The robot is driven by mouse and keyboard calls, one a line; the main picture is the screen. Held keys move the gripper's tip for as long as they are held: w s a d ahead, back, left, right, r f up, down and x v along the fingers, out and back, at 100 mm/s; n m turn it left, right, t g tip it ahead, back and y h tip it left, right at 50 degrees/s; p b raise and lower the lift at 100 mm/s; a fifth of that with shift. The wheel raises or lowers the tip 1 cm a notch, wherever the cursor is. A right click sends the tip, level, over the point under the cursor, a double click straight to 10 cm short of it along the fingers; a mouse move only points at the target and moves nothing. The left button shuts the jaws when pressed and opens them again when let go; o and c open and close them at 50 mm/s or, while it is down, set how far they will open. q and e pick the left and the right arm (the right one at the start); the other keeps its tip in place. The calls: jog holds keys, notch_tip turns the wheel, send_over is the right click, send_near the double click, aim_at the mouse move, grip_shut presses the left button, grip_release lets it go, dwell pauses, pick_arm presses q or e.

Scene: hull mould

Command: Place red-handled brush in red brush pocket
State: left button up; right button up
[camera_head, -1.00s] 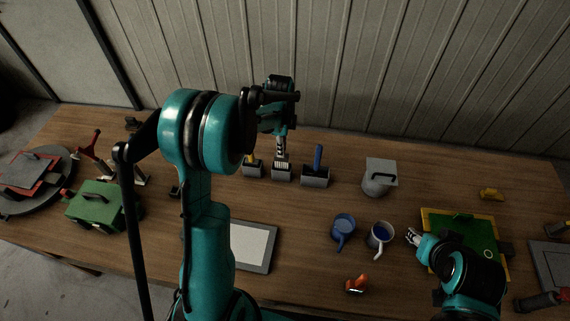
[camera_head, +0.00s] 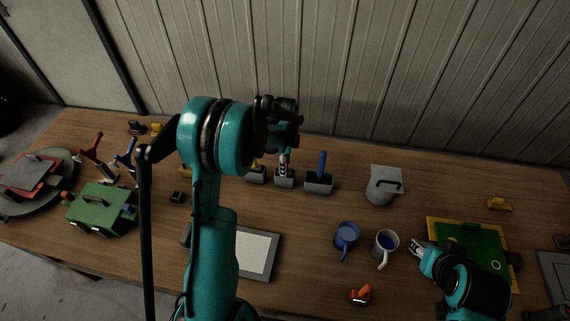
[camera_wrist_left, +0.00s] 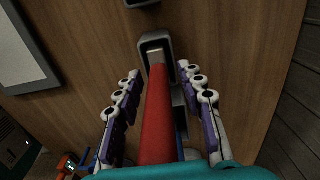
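The red-handled brush (camera_wrist_left: 158,120) shows in the left wrist view, its handle running between my left gripper's fingers. Its metal collar end is at the mouth of a grey pocket (camera_wrist_left: 146,42); how deep it sits cannot be told. My left gripper (camera_wrist_left: 160,90) is open around the handle, with gaps on both sides. In the head view my left gripper (camera_head: 284,166) is over the middle grey pocket (camera_head: 284,181), and the red handle is hidden behind the wrist. My right gripper (camera_head: 418,248) is low at the right by the green board, its opening unclear.
A grey pocket with a blue-handled brush (camera_head: 321,164) stands just right of the middle one. Another grey pocket (camera_head: 256,178) with something yellow is just left. A grey lidded pot (camera_head: 381,189), a blue cup (camera_head: 346,236) and a white mug (camera_head: 386,250) stand to the right.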

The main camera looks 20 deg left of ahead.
pick_arm(q)
jog(key=shift+r, duration=0.1)
jog(key=shift+r+p, duration=0.25)
jog(key=shift+p, duration=0.05)
notch_tip(320, 180, up, 11)
jog(key=shift+a+f+p, duration=0.1)
jog(key=shift+p, duration=1.1)
jog(key=shift+s+r, duration=0.25)
jog(key=shift+r, duration=0.45)
jog(key=s+d+r+n+t, duration=0.3)
jog(key=s+d+r+n, duration=0.25)
jog(key=s+r, duration=0.2)
jog(key=s+d+n+t, duration=0.3)
jog(key=s+n, duration=0.6)
jog(key=s, duration=0.3)
jog(key=shift+s+d+f+t, duration=0.3)
jog(key=shift+d+t, duration=0.1)
jog(key=shift+t, duration=0.2)
jog(key=shift+n, duration=0.25)
